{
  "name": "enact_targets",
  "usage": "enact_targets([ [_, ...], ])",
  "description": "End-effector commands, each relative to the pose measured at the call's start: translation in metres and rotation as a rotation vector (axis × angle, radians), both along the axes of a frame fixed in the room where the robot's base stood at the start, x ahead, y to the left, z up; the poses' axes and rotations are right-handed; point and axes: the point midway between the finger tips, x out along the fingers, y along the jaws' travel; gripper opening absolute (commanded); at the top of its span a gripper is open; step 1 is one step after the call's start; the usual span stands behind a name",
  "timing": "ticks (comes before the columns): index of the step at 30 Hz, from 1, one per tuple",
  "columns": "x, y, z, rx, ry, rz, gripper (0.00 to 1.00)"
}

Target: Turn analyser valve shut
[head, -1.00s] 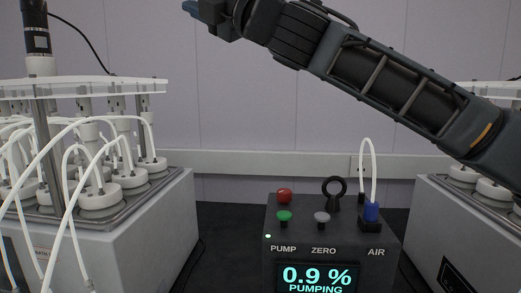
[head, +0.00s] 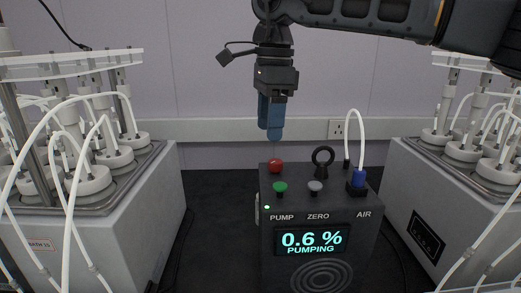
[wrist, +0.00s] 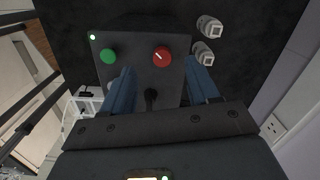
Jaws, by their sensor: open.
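The analyser (head: 300,272) is a dark box; its display reads 0.6 % PUMPING. On its top sits a red knob (head: 276,166), which may be the valve. In the wrist view the red knob (wrist: 162,56) carries a short diagonal white line. My gripper (head: 272,130) points down with blue fingers, above and apart from the red knob. In the wrist view the fingers (wrist: 162,72) are parted and empty, with the knob showing between their tips.
White reactor units stand left (head: 120,215) and right (head: 440,190).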

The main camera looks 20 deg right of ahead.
Motion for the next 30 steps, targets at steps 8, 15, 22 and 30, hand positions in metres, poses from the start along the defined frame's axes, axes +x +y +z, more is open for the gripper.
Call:
enact_targets([
  [8, -0.001, -0.015, -0.019, -0.054, 0.013, -0.008, 0.60],
  [15, -0.001, -0.014, -0.056, -0.051, 0.012, -0.008, 0.60],
  [22, -0.001, -0.014, -0.075, -0.051, 0.011, -0.008, 0.60],
  [30, -0.001, -0.013, -0.078, -0.050, 0.010, -0.008, 0.60],
])
